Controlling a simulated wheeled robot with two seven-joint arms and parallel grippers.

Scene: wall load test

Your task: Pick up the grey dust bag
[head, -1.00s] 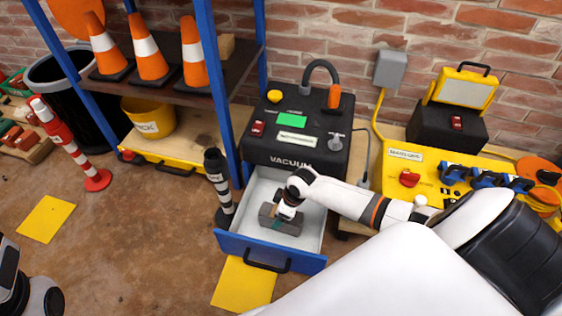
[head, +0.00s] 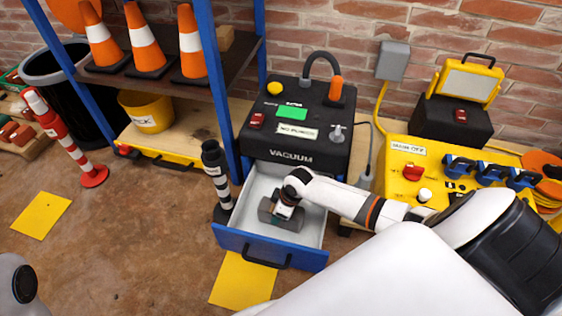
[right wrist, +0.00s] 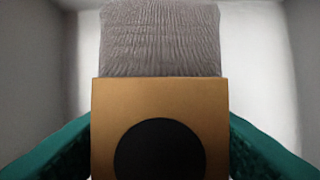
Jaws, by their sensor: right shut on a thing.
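The grey dust bag (head: 267,211) lies inside the open drawer (head: 315,225) under the black vacuum unit (head: 297,135). My right gripper (head: 284,212) reaches down into the drawer and is shut on the bag; the hand hides part of it. In the right wrist view the bag's ribbed grey cloth (right wrist: 160,40) joins a tan collar (right wrist: 160,92) with a round black opening. The green fingers stand on both sides of the collar. Whether the bag is clear of the drawer floor I cannot tell. My left gripper is not in view.
The drawer's blue front (head: 270,248) and pale side walls surround the hand. A blue-post shelf with cones (head: 145,45) and a black-and-white post (head: 215,172) stand close on the left. A yellow panel (head: 405,155) is at the right. The floor at lower left is mostly clear.

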